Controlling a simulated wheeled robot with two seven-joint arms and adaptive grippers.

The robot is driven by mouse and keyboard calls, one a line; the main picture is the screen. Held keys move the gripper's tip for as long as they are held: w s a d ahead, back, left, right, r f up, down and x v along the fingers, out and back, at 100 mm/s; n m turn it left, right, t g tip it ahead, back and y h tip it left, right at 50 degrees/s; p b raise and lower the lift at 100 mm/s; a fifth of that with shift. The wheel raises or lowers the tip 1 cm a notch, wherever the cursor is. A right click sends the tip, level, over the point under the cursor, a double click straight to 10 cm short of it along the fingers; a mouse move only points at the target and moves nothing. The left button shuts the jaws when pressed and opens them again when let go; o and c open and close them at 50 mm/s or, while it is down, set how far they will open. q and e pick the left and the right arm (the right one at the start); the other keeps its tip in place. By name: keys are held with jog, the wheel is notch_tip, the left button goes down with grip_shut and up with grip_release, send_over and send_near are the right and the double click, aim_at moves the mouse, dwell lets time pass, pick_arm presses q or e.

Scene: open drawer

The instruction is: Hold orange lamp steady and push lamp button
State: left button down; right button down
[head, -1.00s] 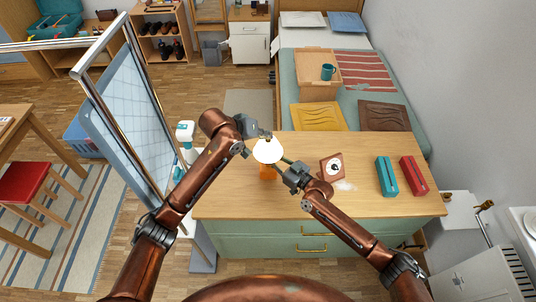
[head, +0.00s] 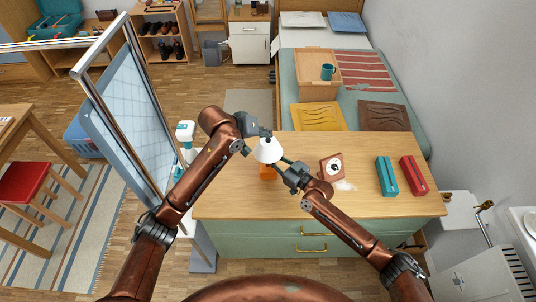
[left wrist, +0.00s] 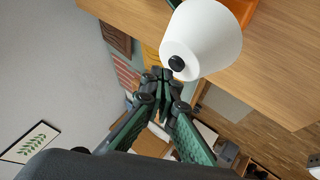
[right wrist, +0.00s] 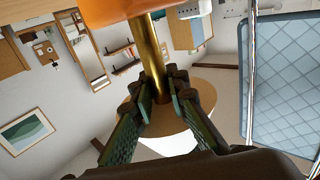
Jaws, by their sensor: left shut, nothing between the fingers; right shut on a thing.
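The orange lamp stands on the dresser top with a white shade (head: 266,152), an orange base (head: 268,172) and a brass stem (right wrist: 156,60). The shade looks plain white, not glowing. A black button (left wrist: 176,64) sits on the shade in the left wrist view. My left gripper (head: 267,134) is shut and empty just above the shade; its fingertips (left wrist: 160,75) are right beside the button in the left wrist view, and I cannot tell if they touch. My right gripper (head: 281,161) is shut on the stem below the shade; its fingers (right wrist: 160,98) flank the stem.
The wooden dresser top (head: 235,200) also holds a brown framed object (head: 332,167), a teal box (head: 387,176) and a red box (head: 412,176) to the right. A bed (head: 340,90) lies behind. A spray bottle (head: 186,135) stands left of the dresser.

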aim_at(266, 140)
pick_arm(q)
jog(key=shift+r, duration=3)
pick_arm(e)
jog(key=c, duration=1.8)
grip_release()
jog(key=shift+s+d, duration=0.1)
jog(key=v, duration=1.1)
jog(key=shift+s+d, duration=0.25)
